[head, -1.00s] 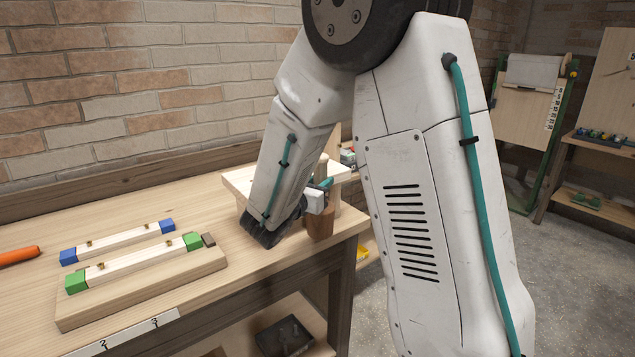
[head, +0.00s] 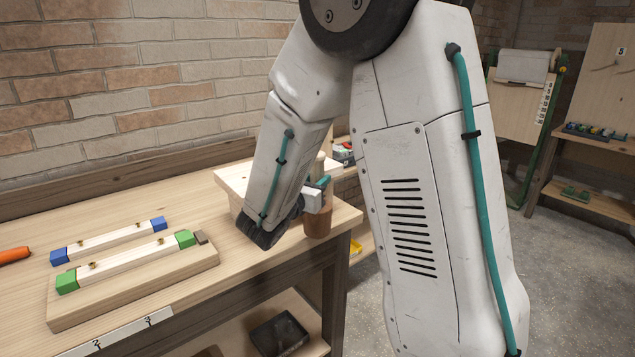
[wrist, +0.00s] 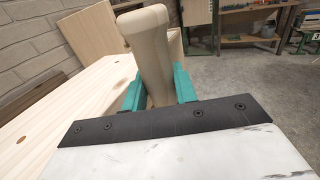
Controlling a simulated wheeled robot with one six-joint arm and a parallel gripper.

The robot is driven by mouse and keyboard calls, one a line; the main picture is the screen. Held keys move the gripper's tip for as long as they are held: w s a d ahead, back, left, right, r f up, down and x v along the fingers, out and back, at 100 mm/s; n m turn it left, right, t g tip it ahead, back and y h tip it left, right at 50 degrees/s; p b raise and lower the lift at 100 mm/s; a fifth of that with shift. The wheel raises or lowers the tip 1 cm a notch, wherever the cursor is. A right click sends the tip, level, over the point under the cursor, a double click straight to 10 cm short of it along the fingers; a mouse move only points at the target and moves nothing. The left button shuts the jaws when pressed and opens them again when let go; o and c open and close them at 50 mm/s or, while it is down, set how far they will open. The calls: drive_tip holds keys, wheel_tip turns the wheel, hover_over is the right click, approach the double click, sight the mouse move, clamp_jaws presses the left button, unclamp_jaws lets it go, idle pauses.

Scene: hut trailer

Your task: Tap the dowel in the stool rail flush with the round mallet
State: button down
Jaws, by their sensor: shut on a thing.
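My gripper (head: 320,185) has teal fingers and is shut on the pale handle of the round mallet (head: 318,222). The mallet is upright, its brown round head below, near the bench's right end; I cannot tell if it touches the bench. In the wrist view the handle (wrist: 150,50) stands between the teal fingers (wrist: 158,88); the head is hidden. To the left, a pale rail with green ends (head: 125,262) lies on a thick wooden board (head: 140,300). Small brass-coloured pieces show on top of it. I cannot tell which piece is the dowel.
A similar rail with blue ends (head: 110,239) lies behind the green-ended one. A small dark block (head: 200,237) sits at the board's right end. An orange handle (head: 14,254) is at far left. Bench between is clear.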

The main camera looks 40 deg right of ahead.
drive_tip(key=w, duration=0.4)
drive_tip(key=s+d, duration=0.5)
drive_tip(key=d, duration=0.2)
drive_tip(key=shift+d, duration=0.25)
idle(0.7)
